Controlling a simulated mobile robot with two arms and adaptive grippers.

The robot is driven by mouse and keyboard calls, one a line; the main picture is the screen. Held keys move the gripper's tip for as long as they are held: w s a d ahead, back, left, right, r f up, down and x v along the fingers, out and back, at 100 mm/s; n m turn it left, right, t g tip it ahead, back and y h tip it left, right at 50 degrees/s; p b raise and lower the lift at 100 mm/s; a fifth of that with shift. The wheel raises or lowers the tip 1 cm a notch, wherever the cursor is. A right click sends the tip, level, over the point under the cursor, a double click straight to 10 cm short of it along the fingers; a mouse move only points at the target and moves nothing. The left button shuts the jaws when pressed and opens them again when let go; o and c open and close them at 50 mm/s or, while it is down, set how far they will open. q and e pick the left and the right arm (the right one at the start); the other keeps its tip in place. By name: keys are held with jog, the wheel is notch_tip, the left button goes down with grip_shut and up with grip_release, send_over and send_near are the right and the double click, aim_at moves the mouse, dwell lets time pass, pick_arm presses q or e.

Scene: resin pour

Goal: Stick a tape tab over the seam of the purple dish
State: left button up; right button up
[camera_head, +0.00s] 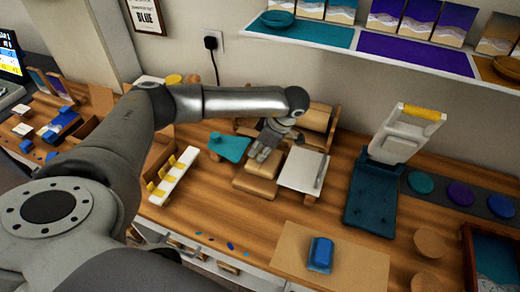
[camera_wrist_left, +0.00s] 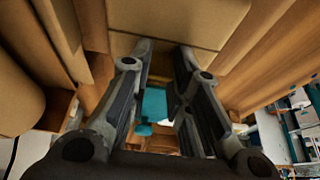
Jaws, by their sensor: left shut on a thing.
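My left gripper (camera_head: 264,152) reaches down among tan blocks at the back middle of the bench. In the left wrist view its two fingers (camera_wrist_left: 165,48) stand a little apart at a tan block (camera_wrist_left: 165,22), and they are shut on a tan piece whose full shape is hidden. A tan block (camera_head: 255,185) lies just in front of the gripper. A white rack (camera_head: 172,178) with several yellow tabs stands to its left. A purple disc (camera_head: 460,194) lies on a dark strip at the right; I cannot tell whether it is the purple dish. I see no seam. My right gripper is not in view.
A white plate (camera_head: 303,170) stands right of the gripper, a teal piece (camera_head: 229,147) left of it. A blue block (camera_head: 320,254) sits on a tan mat (camera_head: 345,268) in front. Bare wood lies between.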

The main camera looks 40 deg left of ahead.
aim_at(260, 152)
pick_arm(q)
jog(key=o, duration=0.7)
jog(key=shift+r+p, duration=2.6)
jog(key=shift+r, duration=1.4)
